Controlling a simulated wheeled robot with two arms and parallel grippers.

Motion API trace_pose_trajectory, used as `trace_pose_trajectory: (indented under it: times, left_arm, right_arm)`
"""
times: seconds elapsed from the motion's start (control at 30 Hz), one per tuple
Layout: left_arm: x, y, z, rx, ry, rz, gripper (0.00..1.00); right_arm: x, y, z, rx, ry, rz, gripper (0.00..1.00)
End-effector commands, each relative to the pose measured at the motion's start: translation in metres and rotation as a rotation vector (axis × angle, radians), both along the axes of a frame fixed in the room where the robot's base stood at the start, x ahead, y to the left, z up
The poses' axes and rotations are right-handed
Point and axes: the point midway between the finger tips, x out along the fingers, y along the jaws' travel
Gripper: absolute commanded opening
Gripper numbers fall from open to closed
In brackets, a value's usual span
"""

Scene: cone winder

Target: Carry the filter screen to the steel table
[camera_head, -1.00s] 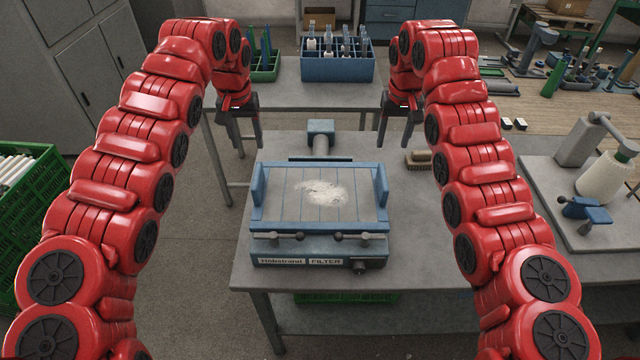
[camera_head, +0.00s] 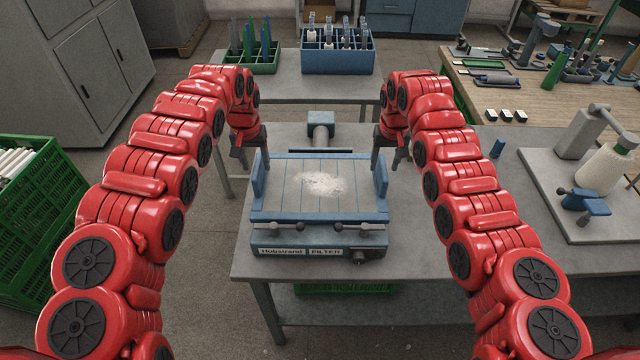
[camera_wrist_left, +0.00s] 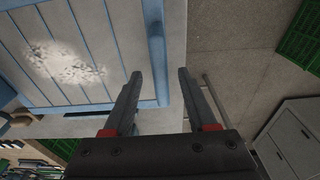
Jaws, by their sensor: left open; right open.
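The filter screen (camera_head: 318,186) is a flat grey panel with a blue frame and a patch of white fluff. It lies in the blue-grey filter unit (camera_head: 275,238) on the front grey table, with a raised blue bar at each side. My left gripper (camera_head: 252,158) is open and empty at the screen's left bar. In the left wrist view the blue bar (camera_wrist_left: 156,45) lies beyond and between the open fingertips (camera_wrist_left: 159,74). My right gripper (camera_head: 388,160) is open by the right bar; its fingertips are partly hidden. Contact cannot be told.
A grey metal table (camera_head: 292,95) at the back holds a blue crate (camera_head: 338,62) and a green crate (camera_head: 262,68). A winder with a yarn cone (camera_head: 605,170) stands at the right. Green crates of white tubes (camera_head: 45,215) stand at the left.

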Motion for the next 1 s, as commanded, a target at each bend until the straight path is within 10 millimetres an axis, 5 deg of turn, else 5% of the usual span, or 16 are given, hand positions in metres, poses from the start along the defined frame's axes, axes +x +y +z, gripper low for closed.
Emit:
trace_pose_trajectory:
  times: [0.3, 0.77, 1.0]
  left_arm:
    - [0.006, -0.001, -0.045, -0.004, 0.000, 0.000, 0.57]
    - [0.006, 0.000, -0.054, -0.001, 0.001, 0.001, 0.57]
    - [0.006, 0.000, -0.053, -0.001, 0.001, 0.001, 0.16]
  right_arm:
    - [0.006, 0.000, -0.044, 0.000, 0.000, -0.001, 0.57]
    - [0.007, 0.000, -0.052, 0.000, -0.002, 0.000, 0.57]
    - [0.007, 0.000, -0.052, 0.000, -0.002, 0.000, 0.16]
